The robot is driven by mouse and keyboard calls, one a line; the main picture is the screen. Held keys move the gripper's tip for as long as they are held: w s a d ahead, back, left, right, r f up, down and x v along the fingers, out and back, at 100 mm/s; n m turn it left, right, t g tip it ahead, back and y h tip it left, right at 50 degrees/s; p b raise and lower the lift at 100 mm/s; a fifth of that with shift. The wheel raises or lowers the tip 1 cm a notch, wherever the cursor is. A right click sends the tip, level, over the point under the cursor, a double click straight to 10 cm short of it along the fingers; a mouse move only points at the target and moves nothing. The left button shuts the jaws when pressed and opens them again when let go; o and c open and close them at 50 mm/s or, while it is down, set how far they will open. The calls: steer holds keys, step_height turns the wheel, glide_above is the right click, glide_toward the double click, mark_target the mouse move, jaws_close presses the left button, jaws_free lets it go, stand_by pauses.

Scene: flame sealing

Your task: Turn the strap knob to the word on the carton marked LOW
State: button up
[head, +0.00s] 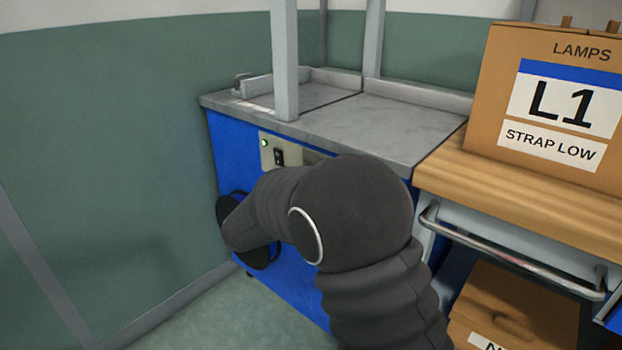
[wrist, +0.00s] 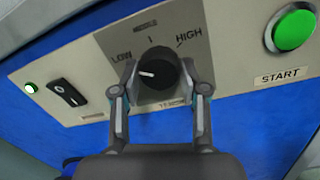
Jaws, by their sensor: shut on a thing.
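The strap knob (wrist: 158,66) is a round black dial on a grey plate in the wrist view. The words LOW and HIGH stand at its upper left and upper right, with a small tick between them. My gripper (wrist: 162,84) is shut on the knob, one finger on each side. In the head view my arm hides the knob and fingers. The carton (head: 483,94) carries a white label reading L1 and STRAP LOW, and the word LAMPS.
The blue strapping machine (head: 229,161) has a grey top (head: 390,128). A black rocker switch (wrist: 68,92) is left of the knob, and a green START button (wrist: 294,29) is right. A wooden-topped bench (head: 510,208) bears the carton, with another box (head: 540,300) below.

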steer(key=shift+f, duration=0.1)
steer(key=o, duration=1.1)
steer(key=shift+o, duration=0.2)
steer(key=shift+s, duration=0.1)
steer(key=v, duration=1.1)
steer(key=shift+s+a, duration=0.3)
